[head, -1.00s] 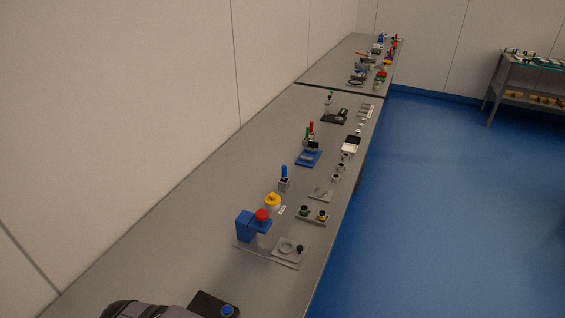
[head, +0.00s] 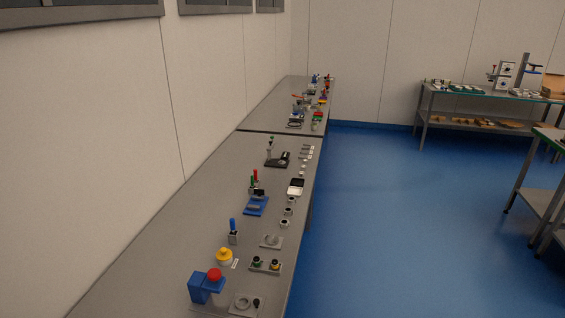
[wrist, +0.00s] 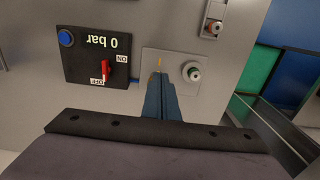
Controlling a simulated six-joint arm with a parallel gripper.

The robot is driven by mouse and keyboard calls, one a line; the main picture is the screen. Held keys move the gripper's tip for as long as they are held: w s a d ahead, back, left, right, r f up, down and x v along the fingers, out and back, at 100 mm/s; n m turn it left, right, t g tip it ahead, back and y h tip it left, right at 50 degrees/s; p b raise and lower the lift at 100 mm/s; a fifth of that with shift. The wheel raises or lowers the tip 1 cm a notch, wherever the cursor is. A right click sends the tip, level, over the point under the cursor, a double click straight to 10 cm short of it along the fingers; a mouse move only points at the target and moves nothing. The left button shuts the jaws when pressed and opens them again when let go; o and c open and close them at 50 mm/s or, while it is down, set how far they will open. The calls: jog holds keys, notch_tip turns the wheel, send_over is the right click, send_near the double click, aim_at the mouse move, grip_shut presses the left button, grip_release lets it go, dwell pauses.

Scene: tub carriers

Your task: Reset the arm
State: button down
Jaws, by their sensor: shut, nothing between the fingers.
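My gripper (wrist: 159,78) shows only in the wrist view, with its long blue-grey fingers together and nothing between them. The fingertips are over or close to a light grey plate (wrist: 150,57). A thin brass-coloured pin (wrist: 160,63) shows just beyond the tips; I cannot tell whether they touch it. My arm and gripper are not in the head view.
Left of the fingers is a black box (wrist: 85,47) reading "0 bar", with a red switch (wrist: 106,68) and blue button (wrist: 66,37). In the head view, a long grey bench (head: 150,235) carries several fixtures, including a blue stand with red knob (head: 208,285).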

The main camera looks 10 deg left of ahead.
jog(key=w+d+r+m+b, duration=0.1)
jog(key=w+d+r+m, duration=0.25)
jog(key=w+d, duration=0.8)
jog(key=w+d+r+m+b, duration=0.15)
jog(key=w+d+m, duration=0.35)
jog(key=w+d, duration=0.6)
jog(key=w+d+m, duration=0.3)
jog(key=d+m, duration=0.1)
jog(key=d, duration=1)
jog(key=s+d+m, duration=0.2)
jog(key=s+d, duration=0.1)
jog(key=d, duration=0.4)
jog(key=s+d+m, duration=0.3)
jog(key=s+d, duration=0.1)
jog(key=d, duration=0.3)
jog(key=shift+s+f, duration=0.15)
jog(key=shift+s, duration=0.1)
jog(key=shift+m, duration=0.25)
